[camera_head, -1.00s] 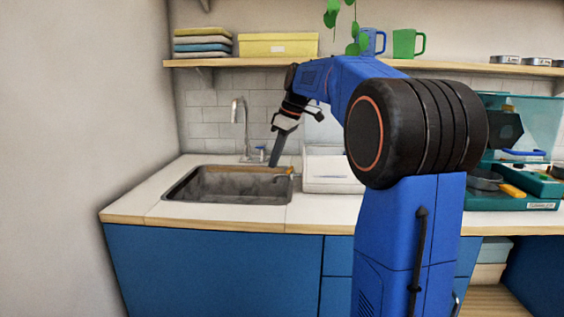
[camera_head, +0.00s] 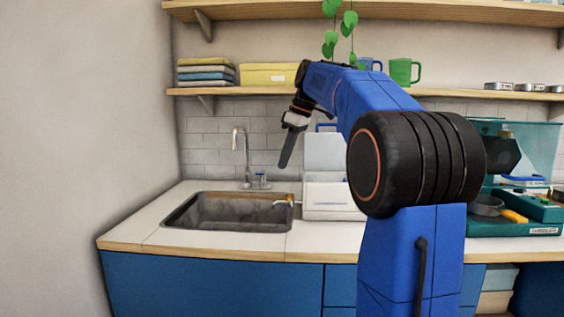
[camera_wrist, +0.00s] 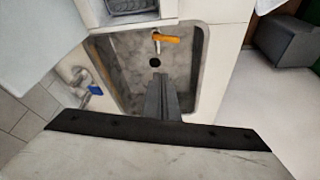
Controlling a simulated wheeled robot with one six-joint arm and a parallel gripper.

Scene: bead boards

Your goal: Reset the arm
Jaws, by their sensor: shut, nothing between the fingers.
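My gripper (camera_head: 287,152) is shut and empty. In the head view it hangs above the counter behind the sink's right end, its fingers pointing down and slightly left. In the wrist view the closed fingers (camera_wrist: 162,95) show over the sink basin. My blue arm reaches from the right toward the sink, with its elbow high near the shelf.
The sink (camera_head: 228,212) is set in the white counter (camera_head: 140,229). An orange-handled tool (camera_wrist: 167,38) lies at its rim. A faucet (camera_head: 241,155) stands behind it. A white open-lidded box (camera_head: 330,200) is right of the sink. A shelf (camera_head: 285,90) runs above.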

